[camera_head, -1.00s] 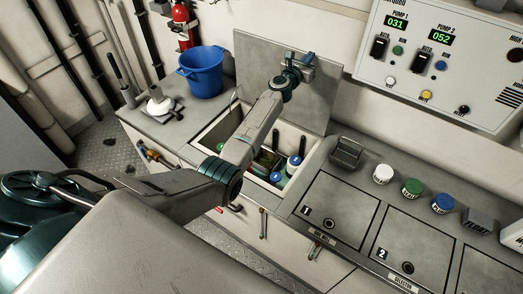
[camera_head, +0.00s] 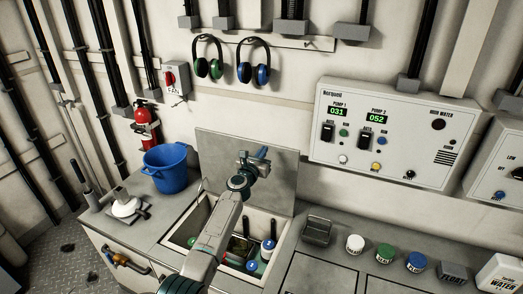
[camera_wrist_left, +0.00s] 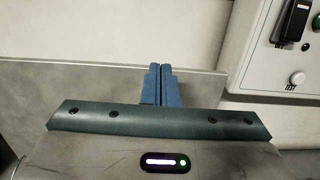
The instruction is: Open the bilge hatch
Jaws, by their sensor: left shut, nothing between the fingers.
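A grey hatch lid (camera_head: 285,180) stands raised, nearly upright, at the back of an open compartment (camera_head: 180,238) in the counter. My left arm reaches over the compartment. My left gripper (camera_head: 262,155) is in front of the lid, near its upper edge, and its fingers are shut and empty. In the left wrist view the shut blue fingers (camera_wrist_left: 160,84) show against the lid (camera_wrist_left: 95,88) and its top edge. I cannot tell whether they touch it. My right gripper is not in view.
Several bottles and tools lie inside the compartment. A blue bucket (camera_head: 168,170) stands to its left. To the right are a grey holder (camera_head: 317,231) and white (camera_head: 355,244), green (camera_head: 384,252) and blue (camera_head: 416,261) lidded jars. A pump panel (camera_head: 395,135) is on the wall.

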